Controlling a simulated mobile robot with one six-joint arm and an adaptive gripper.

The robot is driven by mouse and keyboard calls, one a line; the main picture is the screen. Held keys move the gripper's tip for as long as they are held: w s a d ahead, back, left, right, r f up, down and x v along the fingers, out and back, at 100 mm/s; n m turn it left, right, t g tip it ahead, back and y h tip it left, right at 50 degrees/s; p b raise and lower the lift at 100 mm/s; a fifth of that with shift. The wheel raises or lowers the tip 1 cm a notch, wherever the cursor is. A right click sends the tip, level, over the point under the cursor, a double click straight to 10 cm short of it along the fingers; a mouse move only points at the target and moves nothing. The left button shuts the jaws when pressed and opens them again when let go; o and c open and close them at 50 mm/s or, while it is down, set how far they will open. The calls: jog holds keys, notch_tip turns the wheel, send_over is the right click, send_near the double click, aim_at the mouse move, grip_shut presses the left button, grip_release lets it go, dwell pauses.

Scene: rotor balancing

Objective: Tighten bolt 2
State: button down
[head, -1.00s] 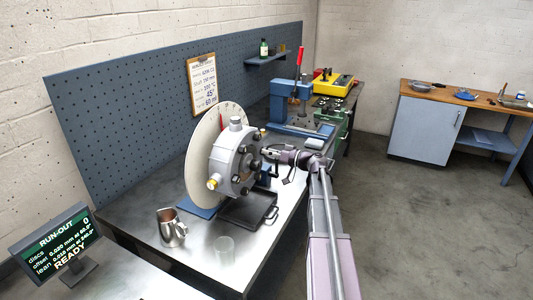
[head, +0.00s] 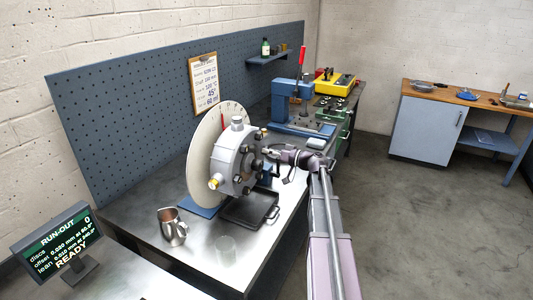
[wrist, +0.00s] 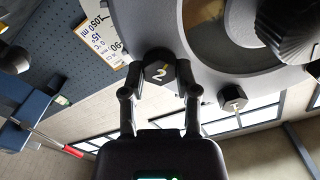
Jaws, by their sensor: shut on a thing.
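The grey rotor hub (head: 230,158) stands upright in front of a large pale graduated disc (head: 203,150). Dark bolt heads ring its face. In the wrist view, bolt 2 (wrist: 158,70) is a dark hex head marked with a "2" at the hub's (wrist: 215,75) edge. My gripper (wrist: 158,88) has one finger on each side of this head and is shut on it. In the head view my gripper (head: 272,154) reaches the hub face from the right, and the bolt it holds is hard to make out. Another hex bolt (wrist: 232,98) sits to the right in the wrist view.
A black tray (head: 262,220) lies below the hub. A metal jug (head: 172,228) and a clear glass (head: 225,250) stand near the bench's front. The run-out display (head: 62,240) reads READY. A blue press (head: 290,105) stands behind. The floor at right is clear.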

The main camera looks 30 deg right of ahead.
jog(key=shift+s, duration=0.1)
jog(key=m, duration=2.4)
jog(key=shift+s+d+f+b, duration=0.1)
jog(key=shift+d+f+b, duration=0.05)
jog(key=shift+f+b, duration=0.25)
jog(key=shift+m, duration=0.3)
jog(key=shift+c, duration=1.8)
grip_release()
jog(key=shift+s+r, duration=0.1)
